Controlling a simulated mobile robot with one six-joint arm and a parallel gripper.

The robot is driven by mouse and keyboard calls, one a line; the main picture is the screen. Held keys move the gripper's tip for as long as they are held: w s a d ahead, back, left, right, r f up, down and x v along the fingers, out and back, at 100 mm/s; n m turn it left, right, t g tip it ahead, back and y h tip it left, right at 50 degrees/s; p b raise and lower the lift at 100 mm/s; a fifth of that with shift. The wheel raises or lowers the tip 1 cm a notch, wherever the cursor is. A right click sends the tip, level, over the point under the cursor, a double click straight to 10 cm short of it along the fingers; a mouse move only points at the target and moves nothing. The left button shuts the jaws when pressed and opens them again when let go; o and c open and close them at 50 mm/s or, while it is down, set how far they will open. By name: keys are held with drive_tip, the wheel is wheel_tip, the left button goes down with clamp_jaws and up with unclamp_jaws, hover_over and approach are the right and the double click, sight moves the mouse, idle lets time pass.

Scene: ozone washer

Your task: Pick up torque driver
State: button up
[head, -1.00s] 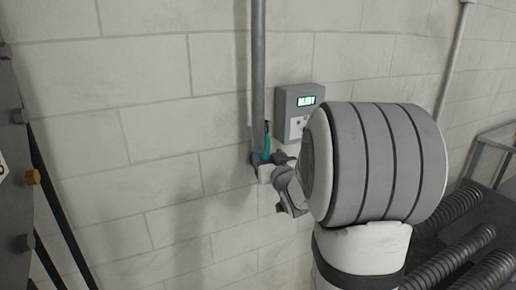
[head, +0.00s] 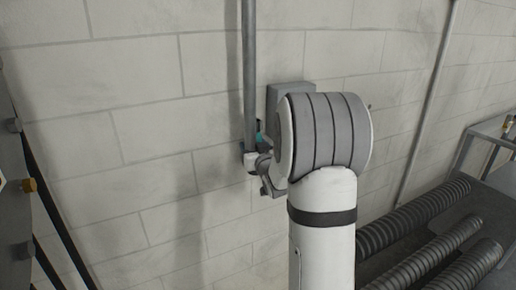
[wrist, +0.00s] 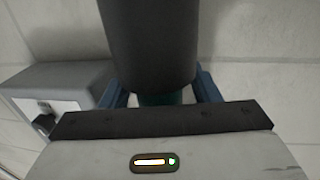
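The torque driver shows as a small teal and dark upright shape (head: 260,138) in front of the grey wall pipe, mostly hidden by my wrist in the head view. In the wrist view a wide dark cylinder (wrist: 148,45), seemingly its upper part, fills the top middle, with a teal part (wrist: 163,98) below it. My gripper (wrist: 162,88) has its blue fingers apart, one on each side of the teal part. A narrow gap seems to show at the left finger; contact at the right is hidden. My gripper is also at the driver in the head view (head: 260,158).
A grey vertical pipe (head: 249,65) runs up the block wall. A grey control box (head: 288,92) is just right of it, partly hidden by my arm; it is at left in the wrist view. Ribbed hoses (head: 415,215) lie at lower right. A dark frame stands at far left.

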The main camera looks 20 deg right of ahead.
clamp_jaws()
idle(0.4)
drive_tip(key=shift+r, duration=0.15)
